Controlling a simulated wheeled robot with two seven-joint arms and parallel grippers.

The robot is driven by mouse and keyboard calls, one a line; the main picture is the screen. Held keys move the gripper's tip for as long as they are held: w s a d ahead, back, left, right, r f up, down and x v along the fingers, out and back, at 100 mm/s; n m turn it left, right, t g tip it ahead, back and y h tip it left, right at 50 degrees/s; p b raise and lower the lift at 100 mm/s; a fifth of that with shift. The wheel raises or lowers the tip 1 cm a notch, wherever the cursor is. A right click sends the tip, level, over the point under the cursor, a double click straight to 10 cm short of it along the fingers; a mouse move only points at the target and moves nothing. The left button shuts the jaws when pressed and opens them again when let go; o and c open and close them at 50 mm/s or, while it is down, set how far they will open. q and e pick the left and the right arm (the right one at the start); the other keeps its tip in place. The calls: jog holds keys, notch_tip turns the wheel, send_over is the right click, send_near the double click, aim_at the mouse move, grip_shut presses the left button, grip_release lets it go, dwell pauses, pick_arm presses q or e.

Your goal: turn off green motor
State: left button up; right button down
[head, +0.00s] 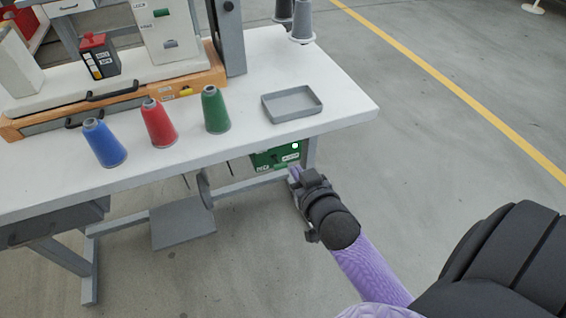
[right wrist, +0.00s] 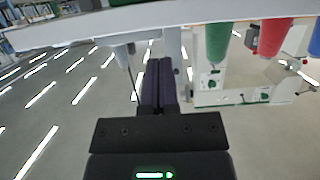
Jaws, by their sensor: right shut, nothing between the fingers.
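The green motor box (head: 268,160) hangs under the right end of the white table in the head view. It has small labels and a white round spot near its upper right corner. The table edge hides its top. My right gripper (head: 294,174) is shut and empty, just below and right of the box's lower right part. I cannot tell whether it touches the box. In the right wrist view its dark fingers (right wrist: 158,84) are together with nothing between them, and the motor box does not show there. My left gripper is out of view.
The white table (head: 342,108) carries a grey tray (head: 292,104) and blue, red and green thread cones (head: 215,110). A table leg (head: 310,152) stands beside the box. A grey pedal plate (head: 183,226) is below. Open floor lies to the right.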

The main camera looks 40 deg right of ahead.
jog(key=b, duration=0.5)
send_over(284, 167)
jog(key=s, duration=0.1)
jog(key=f, duration=0.3)
jog(key=shift+a+f, duration=0.1)
jog(key=shift+a, duration=0.3)
notch_tip(284, 167, down, 4)
jog(key=shift+w+r+b, duration=0.1)
jog(key=shift+r+b, duration=0.1)
jog(key=shift+b, duration=0.85)
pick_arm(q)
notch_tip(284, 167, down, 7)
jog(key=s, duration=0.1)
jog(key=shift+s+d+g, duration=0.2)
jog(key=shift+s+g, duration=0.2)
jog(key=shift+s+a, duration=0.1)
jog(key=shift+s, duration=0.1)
pick_arm(e)
jog(key=shift+f+b, duration=0.25)
jog(key=shift+b, duration=0.2)
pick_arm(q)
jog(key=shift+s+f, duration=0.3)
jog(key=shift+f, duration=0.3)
pick_arm(e)
jog(key=shift+t, duration=0.3)
